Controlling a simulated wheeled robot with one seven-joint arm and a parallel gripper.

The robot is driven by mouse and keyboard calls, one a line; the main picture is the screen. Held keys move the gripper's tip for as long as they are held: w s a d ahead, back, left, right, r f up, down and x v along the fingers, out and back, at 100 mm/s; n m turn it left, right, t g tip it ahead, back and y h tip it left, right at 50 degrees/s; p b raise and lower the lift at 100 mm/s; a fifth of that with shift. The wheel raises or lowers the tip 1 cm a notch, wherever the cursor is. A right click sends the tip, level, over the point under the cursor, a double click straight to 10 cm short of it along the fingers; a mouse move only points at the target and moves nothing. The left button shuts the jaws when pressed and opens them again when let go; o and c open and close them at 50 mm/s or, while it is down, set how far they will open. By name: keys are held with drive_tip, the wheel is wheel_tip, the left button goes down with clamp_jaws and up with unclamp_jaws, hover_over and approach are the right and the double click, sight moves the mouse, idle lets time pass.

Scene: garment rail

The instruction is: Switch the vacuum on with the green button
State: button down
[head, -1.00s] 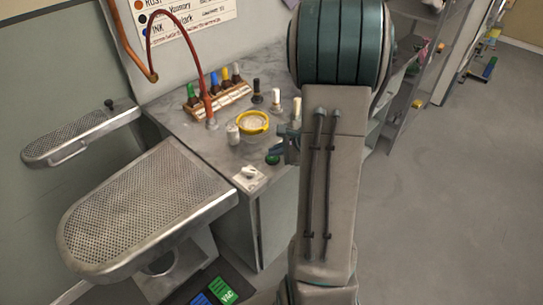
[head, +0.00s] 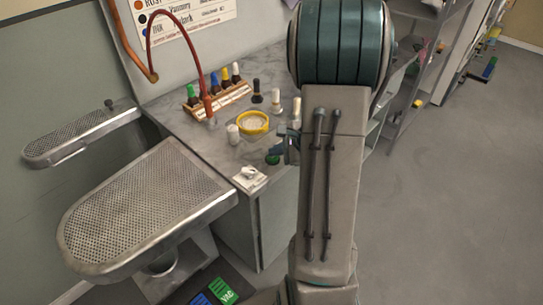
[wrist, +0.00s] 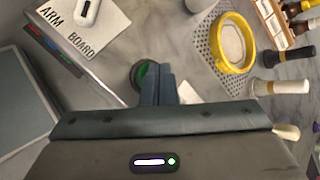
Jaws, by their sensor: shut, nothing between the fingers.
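A dark round piece with a green face (head: 273,159) sits by the front edge of the grey worktop in the head view. It also shows in the wrist view (wrist: 146,76), partly hidden behind my fingers. My gripper (wrist: 157,72) is shut and empty, its fingertips right over or beside this piece; I cannot tell whether they touch. In the head view my gripper (head: 289,150) is mostly hidden by my arm. A green panel marked VAC (head: 223,291) lies low by the floor, next to a blue one (head: 201,299).
A white switch box (head: 249,179) stands left of the gripper; the wrist view shows ARM BOARD lettering (wrist: 66,32) there. A yellow-rimmed bowl (head: 253,123), bottles and a wooden rack (head: 217,100) stand behind. Perforated metal boards (head: 145,210) are at left. The floor at right is clear.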

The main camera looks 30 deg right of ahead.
sight(277, 158)
drive_tip(key=shift+f, duration=0.15)
drive_tip(key=shift+f+b, duration=0.35)
drive_tip(key=shift+b, duration=0.35)
drive_tip(key=shift+r, duration=0.35)
drive_tip(key=shift+r+p, duration=2.1)
drive_tip(key=shift+r, duration=1.05)
drive_tip(key=shift+d+f, duration=0.1)
drive_tip(key=shift+d, duration=0.05)
